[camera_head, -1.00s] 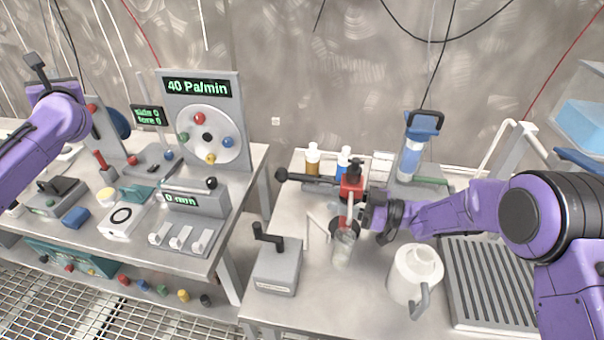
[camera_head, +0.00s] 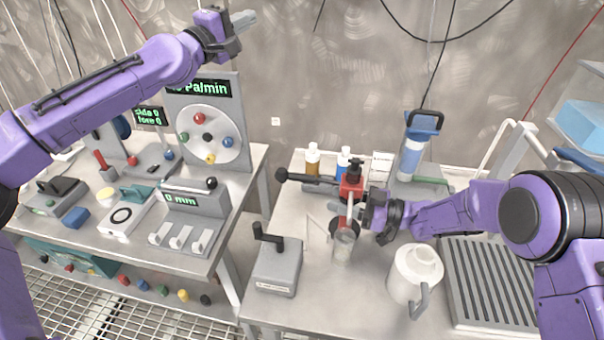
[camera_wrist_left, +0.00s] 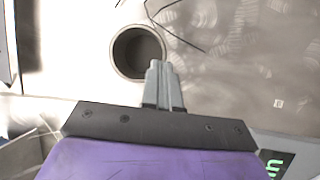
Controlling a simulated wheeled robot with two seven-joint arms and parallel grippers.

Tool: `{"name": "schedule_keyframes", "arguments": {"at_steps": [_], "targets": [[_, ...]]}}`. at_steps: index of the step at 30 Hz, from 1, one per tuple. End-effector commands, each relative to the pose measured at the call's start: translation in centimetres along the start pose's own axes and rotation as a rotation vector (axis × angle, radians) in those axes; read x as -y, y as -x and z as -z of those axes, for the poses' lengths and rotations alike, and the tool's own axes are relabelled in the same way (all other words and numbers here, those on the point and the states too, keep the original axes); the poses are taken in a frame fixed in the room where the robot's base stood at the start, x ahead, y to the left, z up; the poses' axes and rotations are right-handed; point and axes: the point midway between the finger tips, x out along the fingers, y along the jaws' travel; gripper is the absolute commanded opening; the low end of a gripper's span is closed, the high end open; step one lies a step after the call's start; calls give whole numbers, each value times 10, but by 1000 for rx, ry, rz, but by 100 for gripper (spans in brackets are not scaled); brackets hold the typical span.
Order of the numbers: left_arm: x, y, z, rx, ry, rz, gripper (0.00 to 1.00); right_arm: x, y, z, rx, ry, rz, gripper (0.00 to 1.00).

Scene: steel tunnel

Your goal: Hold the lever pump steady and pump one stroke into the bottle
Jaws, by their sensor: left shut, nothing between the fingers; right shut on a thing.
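The lever pump (camera_head: 352,188) has a red body and stands on the right table. Its long black lever (camera_head: 310,180) points left and ends in a round knob. A clear bottle (camera_head: 343,246) stands in front of it, below the pump's pale spout. My right gripper (camera_head: 366,214) is shut on the pump from the right side; its fingers partly hide the contact. My left gripper (camera_head: 243,20) is shut and empty, high above the left bench and well away from the lever. Its closed fingers also show in the left wrist view (camera_wrist_left: 163,84).
A grey crank box (camera_head: 278,268) stands front left of the bottle. A white jug (camera_head: 415,275) stands close to its right. The left bench holds a dial panel (camera_head: 207,135). A gap separates the tables.

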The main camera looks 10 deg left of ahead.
Motion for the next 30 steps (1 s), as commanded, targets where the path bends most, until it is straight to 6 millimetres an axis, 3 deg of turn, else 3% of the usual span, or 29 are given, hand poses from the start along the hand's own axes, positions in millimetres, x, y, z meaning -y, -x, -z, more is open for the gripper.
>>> {"name": "schedule_keyframes", "arguments": {"at_steps": [3,8,12,15,18,24,30], "targets": [[19,-16,-54,188,-219,88,0,0,0,0,0,0,0,4],[56,-20,-124,493,-560,192,0,0,0,0,0,0,0,4],[95,-5,-180,841,-918,260,0,0,0,0,0,0,0,4],[123,20,-206,1157,-1206,290,0,0,0,0,0,0,0,4],[141,49,-214,1474,-1446,295,0,0,0,0,0,1,0,4],[145,90,-202,1952,-1698,269,0,0,0,0,0,0,0,4],[142,102,-194,2100,-1746,252,0,0,0,0,0,0,0,4]]}}
